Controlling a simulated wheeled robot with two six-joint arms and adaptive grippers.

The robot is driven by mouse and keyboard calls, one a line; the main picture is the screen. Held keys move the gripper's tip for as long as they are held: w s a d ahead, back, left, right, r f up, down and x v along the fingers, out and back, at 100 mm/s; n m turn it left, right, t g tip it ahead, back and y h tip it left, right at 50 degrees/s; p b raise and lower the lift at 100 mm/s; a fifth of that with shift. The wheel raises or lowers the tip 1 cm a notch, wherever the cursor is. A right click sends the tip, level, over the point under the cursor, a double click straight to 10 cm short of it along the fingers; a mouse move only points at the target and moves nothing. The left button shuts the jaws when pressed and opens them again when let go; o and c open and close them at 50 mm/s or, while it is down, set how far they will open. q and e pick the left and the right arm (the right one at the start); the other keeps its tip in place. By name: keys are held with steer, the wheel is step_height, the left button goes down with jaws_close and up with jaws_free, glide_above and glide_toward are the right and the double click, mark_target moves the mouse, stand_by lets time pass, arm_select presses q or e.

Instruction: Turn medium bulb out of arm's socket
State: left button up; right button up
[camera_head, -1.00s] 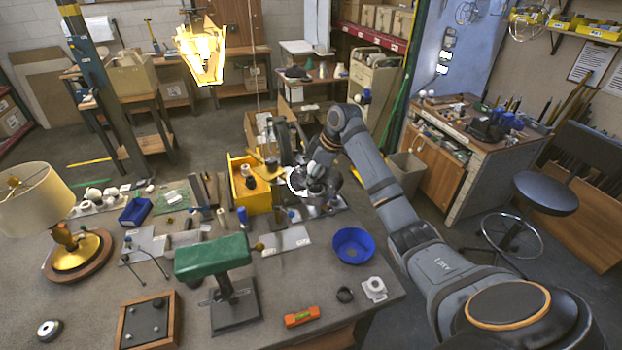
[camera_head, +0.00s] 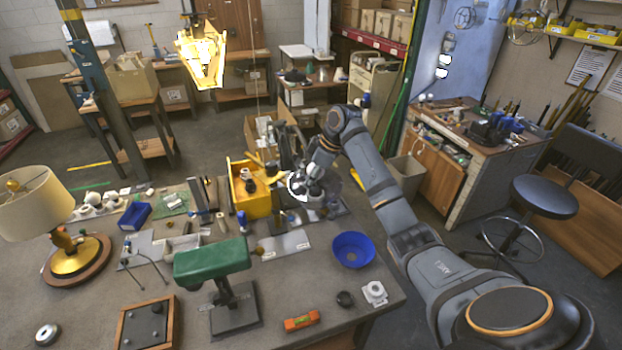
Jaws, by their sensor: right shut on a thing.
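My right gripper (camera_head: 299,187) is at the far edge of the workbench, just right of the yellow bin (camera_head: 256,203). It points down and to the left and is shut on a small pale thing, which fits the medium bulb; the fingers mostly hide it. A dark upright fixture (camera_head: 284,150) stands right behind the gripper. I cannot make out the arm's socket or whether the bulb's base is still in it. My left gripper is not in view.
A blue bowl (camera_head: 353,250) lies right of the gripper's work spot. A green-topped stand (camera_head: 212,260) and a lamp with a cream shade (camera_head: 35,203) stand on the bench (camera_head: 230,338). The front middle of the bench has several small parts.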

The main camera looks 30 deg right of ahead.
mark_target(311, 169)
steer(key=shift+r, duration=1.6)
steer(key=shift+r, duration=0.1)
steer(key=shift+r, duration=1.9)
steer(key=shift+f, duration=0.1)
